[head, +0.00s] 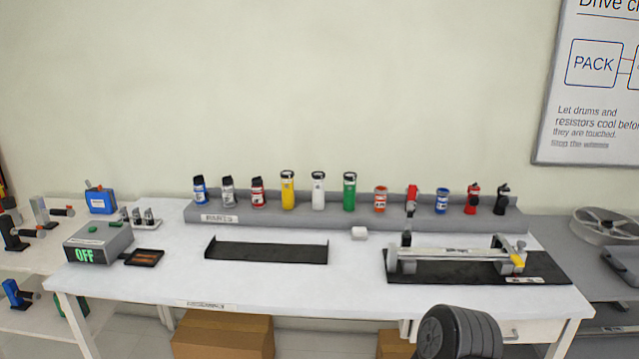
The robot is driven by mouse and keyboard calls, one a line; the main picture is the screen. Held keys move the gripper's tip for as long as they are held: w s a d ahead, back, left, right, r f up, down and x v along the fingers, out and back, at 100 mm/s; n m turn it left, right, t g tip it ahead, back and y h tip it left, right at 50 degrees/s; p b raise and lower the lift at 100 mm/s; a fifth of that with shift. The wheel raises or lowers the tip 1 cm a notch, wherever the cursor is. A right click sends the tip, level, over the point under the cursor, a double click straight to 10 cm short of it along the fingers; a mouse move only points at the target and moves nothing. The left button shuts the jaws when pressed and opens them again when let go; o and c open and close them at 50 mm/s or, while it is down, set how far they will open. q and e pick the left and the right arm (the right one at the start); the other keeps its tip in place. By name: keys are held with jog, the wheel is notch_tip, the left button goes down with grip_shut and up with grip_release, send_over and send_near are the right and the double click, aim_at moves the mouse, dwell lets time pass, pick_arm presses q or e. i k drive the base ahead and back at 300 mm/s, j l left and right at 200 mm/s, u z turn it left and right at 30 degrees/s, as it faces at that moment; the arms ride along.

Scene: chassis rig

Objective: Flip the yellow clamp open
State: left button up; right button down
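The yellow clamp (517,261) is a small yellow lever at the right end of a grey metal rig (455,254). The rig is a long bar with upright brackets at both ends, and it stands on a black base plate (545,268) at the right of the white table. The yellow lever slopes down toward the front right, by the right bracket. It is too small to tell clearly whether it is latched. Neither of my grippers shows. A dark ribbed rounded shape at the bottom edge may be part of my own arm.
A grey parts rack (330,220) with several coloured cylinders runs along the back of the white table (300,283). A grey box reading OFF (98,243) stands left. The front strip is clear.

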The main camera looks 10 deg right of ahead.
aim_at(507, 248)
jog(key=z, duration=1.55)
